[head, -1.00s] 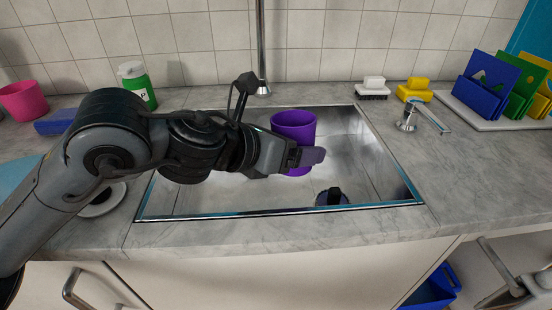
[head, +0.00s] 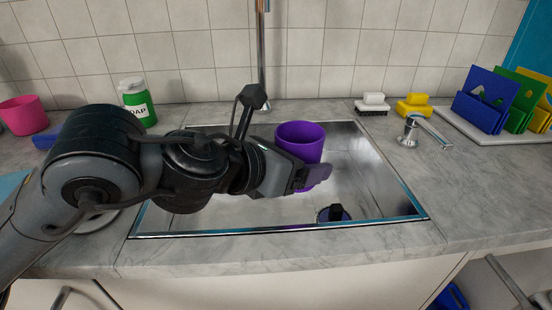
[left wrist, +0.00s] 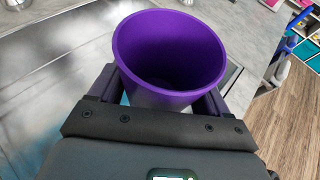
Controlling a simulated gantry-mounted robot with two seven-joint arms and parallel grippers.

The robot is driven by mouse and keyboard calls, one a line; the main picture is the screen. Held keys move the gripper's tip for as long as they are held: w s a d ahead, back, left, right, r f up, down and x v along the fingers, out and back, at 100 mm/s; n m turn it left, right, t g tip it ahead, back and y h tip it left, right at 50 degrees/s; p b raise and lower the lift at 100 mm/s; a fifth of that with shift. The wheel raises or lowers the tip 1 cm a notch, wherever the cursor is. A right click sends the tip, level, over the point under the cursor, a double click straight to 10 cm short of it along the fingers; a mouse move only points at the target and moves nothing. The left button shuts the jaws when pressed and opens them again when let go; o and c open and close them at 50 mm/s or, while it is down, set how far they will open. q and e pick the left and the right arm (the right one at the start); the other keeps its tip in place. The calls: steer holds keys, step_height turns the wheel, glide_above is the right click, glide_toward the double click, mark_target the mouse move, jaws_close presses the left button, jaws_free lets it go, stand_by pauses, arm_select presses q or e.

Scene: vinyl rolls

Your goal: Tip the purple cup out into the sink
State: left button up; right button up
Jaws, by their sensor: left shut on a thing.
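The purple cup (head: 300,138) is upright, held above the sink (head: 372,190). My left gripper (head: 312,176) is shut on the cup, with one finger showing across its near side in the head view. In the left wrist view the cup (left wrist: 170,55) stands between the two fingers (left wrist: 163,95), its mouth facing up. The inside looks dark, and I cannot tell whether anything lies in it. The right gripper is not in view.
A dark drain piece (head: 334,213) lies in the sink. The tap pipe (head: 262,50) rises behind it.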

mark_target(313, 158)
arm_select(q)
steer(key=shift+s+d+r+p, duration=0.3)
steer(key=shift+s+r+p, duration=0.15)
steer(key=shift+s+r, duration=0.4)
steer(key=shift+s+d+r+p, duration=0.25)
steer(key=shift+s+r+p, duration=0.2)
steer(key=shift+s+r, duration=0.35)
steer(key=shift+s+f, duration=0.1)
steer(key=shift+s, duration=0.05)
